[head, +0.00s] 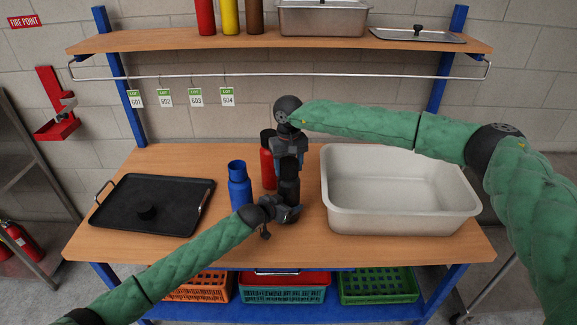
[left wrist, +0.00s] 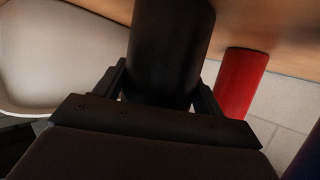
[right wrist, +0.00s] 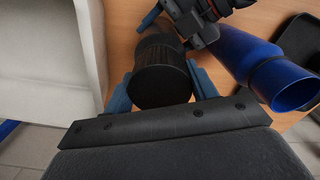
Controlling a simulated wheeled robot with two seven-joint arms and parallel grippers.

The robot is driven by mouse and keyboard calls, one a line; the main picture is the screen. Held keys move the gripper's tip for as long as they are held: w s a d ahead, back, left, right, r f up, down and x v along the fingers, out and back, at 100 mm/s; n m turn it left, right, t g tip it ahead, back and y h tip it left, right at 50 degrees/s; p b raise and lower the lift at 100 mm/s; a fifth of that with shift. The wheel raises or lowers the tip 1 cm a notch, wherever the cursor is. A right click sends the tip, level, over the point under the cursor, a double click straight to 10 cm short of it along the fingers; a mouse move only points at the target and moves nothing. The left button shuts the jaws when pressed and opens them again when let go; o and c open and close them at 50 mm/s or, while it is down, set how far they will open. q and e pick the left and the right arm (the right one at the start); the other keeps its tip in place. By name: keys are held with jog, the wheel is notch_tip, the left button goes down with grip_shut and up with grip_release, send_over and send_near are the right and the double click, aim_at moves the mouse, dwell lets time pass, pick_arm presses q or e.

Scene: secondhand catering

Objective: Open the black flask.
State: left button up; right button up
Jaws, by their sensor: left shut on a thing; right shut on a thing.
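The black flask (head: 289,187) stands upright on the table, between the blue flask and the white tub. My left gripper (head: 287,209) is shut on its lower body; the left wrist view shows the dark body (left wrist: 165,50) between the fingers. My right gripper (head: 289,163) comes from above and is shut on the flask's ribbed black top (right wrist: 162,75). The grippers hide much of the flask, and I cannot tell whether the top is loose from the body.
The blue flask (head: 239,187) stands close left, and a red flask (head: 267,165) stands just behind. The white tub (head: 400,215) is at the right. A shelf (head: 280,42) spans above.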

jog(key=n, duration=0.4)
jog(key=o, duration=1.1)
